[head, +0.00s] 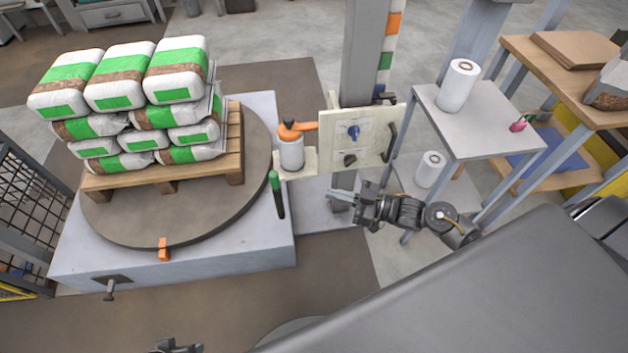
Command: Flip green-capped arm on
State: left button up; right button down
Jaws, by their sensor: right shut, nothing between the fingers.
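My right gripper (332,194) is to the right of the arm, below the panel. Its fingers point left towards the arm, are shut and empty, and are clearly apart from it. My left gripper (177,347) shows only in part at the bottom edge, and its fingers are cut off.
The cream panel (384,157) carries a blue knob (353,132), a black knob (350,160) and a handle. An orange-topped cylinder (291,152) stands beside it. Stacked bags (121,91) rest on a pallet on the turntable (120,225). A grey side table (493,135) stands right.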

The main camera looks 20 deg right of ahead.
send_near(276, 180)
jog(key=w+a+f, duration=0.1)
jog(key=w+a, duration=0.2)
jog(key=w, duration=0.1)
pick_arm(q)
jog(key=shift+b+v, duration=0.45)
jog(key=shift+v, duration=0.55)
pick_arm(e)
jog(key=shift+w+a+f, duration=0.2)
jog(key=shift+w+a, duration=0.3)
jog(key=shift+a, duration=0.2)
pick_arm(q)
jog(key=shift+w+a+r, duration=0.1)
jog(key=shift+w+r, duration=0.05)
